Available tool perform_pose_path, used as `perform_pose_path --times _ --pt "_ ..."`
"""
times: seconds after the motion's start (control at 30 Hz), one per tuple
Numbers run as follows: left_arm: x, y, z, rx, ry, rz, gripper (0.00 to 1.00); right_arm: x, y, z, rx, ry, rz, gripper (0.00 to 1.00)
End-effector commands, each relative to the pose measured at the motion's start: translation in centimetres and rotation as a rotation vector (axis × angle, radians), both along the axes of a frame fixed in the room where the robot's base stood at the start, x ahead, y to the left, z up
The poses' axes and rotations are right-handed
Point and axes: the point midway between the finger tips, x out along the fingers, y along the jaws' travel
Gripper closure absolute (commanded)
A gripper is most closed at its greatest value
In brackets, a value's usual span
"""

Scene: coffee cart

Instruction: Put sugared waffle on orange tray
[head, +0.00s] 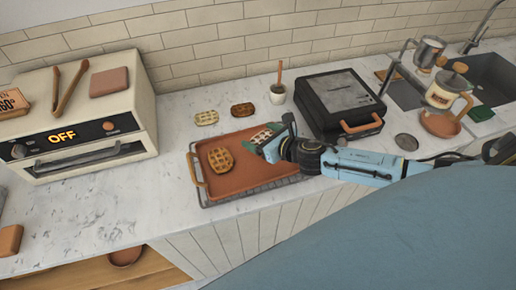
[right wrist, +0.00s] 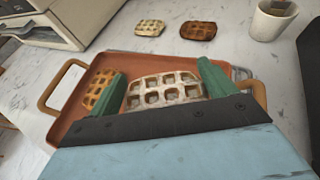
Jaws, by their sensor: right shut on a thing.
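The sugared waffle (right wrist: 165,90), pale with white dusting, is between the green fingers of my right gripper (right wrist: 162,92), which is shut on it. In the head view my right gripper (head: 268,142) holds this waffle (head: 261,136) over the back right part of the orange tray (head: 245,178). I cannot tell whether the waffle touches the tray. A plain golden-brown waffle (head: 221,160) lies on the tray's left part; it also shows in the right wrist view (right wrist: 96,95). My left gripper is not in view.
A pale waffle (head: 206,118) and a dark brown waffle (head: 242,110) lie on the counter behind the tray. A white cup (head: 278,94) stands near the black waffle iron (head: 340,104), right of them. An oven (head: 80,115) stands at left. Free counter lies left of the tray.

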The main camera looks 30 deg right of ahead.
Motion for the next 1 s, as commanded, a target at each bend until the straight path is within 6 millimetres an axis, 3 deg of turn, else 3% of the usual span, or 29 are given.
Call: perform_pose_path --times 0.4,0.8,0.83,0.93,1.0 --pt "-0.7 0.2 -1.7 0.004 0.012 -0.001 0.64 0.0 0.0 -4.7 0.002 -0.001 -0.002 0.40" --pt "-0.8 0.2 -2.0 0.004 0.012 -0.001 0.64 0.1 0.0 -5.1 -0.002 -0.002 0.000 0.40" --pt "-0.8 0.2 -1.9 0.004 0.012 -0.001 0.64 0.0 0.0 -5.1 -0.002 -0.001 0.000 0.13" --pt "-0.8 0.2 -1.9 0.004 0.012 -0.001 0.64 0.0 0.0 -5.0 -0.002 -0.001 0.001 0.00" --pt "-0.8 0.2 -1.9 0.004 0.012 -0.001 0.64 0.0 0.0 -5.0 -0.001 -0.001 0.000 0.00"
